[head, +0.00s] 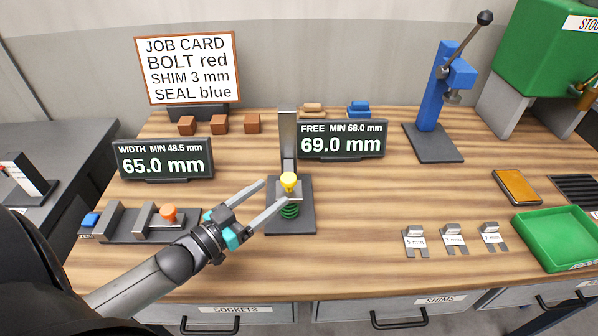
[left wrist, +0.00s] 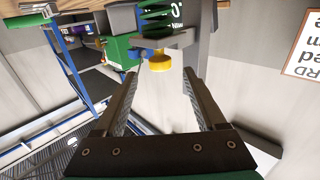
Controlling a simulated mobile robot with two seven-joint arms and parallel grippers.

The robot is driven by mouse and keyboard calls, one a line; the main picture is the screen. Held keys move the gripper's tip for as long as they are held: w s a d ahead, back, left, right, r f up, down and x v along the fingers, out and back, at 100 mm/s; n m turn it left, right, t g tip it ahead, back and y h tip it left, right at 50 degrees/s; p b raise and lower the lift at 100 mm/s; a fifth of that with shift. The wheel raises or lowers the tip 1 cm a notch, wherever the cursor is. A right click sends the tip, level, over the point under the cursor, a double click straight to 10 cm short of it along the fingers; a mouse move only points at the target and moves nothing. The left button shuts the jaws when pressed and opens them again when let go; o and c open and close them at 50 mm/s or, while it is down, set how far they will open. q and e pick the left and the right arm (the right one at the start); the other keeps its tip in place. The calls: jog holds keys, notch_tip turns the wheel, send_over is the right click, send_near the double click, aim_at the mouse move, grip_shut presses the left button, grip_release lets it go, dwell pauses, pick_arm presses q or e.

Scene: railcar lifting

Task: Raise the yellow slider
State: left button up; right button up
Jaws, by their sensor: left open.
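The yellow slider (head: 289,181) is a small yellow knob on a grey block above a green spring (head: 290,209), on a stand with an upright grey post (head: 288,135). In the left wrist view the yellow knob (left wrist: 160,62) shows between and just beyond the fingertips, with the green spring (left wrist: 155,20) behind it. My left gripper (head: 275,191) is open and empty, its fingers pointing at the knob from the left. I cannot tell whether a finger touches the stand. My right gripper is not in view.
A display (head: 342,140) reading 69.0 mm stands behind the stand. A display (head: 164,159) reading 65.0 mm stands at left, behind a dark fixture (head: 127,227). Several shims (head: 454,240), a green tray (head: 560,238) and a blue press (head: 432,110) are at right. The table front centre is clear.

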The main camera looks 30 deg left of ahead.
aim_at(294, 176)
pick_arm(q)
jog(key=x, duration=1)
jog(key=shift+b, duration=0.35)
grip_shut()
dwell(1.1)
